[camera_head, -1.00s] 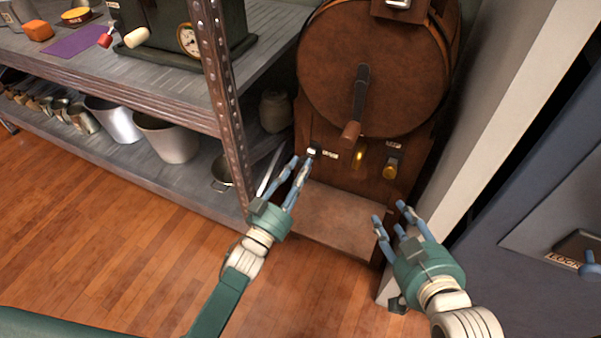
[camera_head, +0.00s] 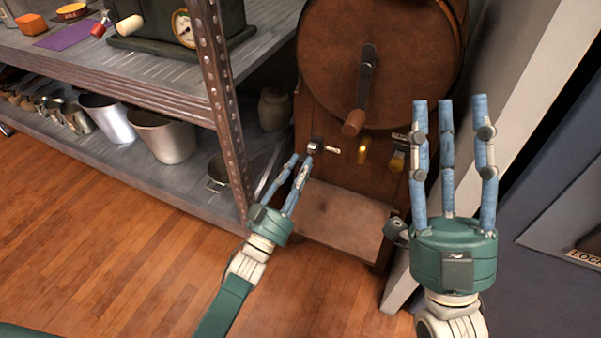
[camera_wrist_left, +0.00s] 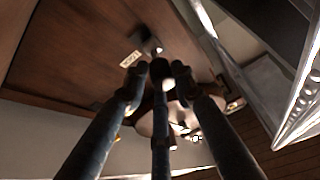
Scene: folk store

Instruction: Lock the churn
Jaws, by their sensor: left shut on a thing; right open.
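The churn is a brown wooden drum (camera_head: 425,60) on a stand, with a crank handle (camera_head: 362,90) hanging down across its round face. My right gripper (camera_head: 450,120) is open and empty, fingers pointing up, in front of the churn's right side.
A metal shelf with a riveted post (camera_head: 220,100) stands left of the churn, holding pots (camera_head: 163,138) and a machine with a dial (camera_head: 183,28). A pale post (camera_head: 540,100) and a blue-grey cabinet (camera_head: 570,190) stand right. The wooden floor (camera_head: 100,220) at left is clear.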

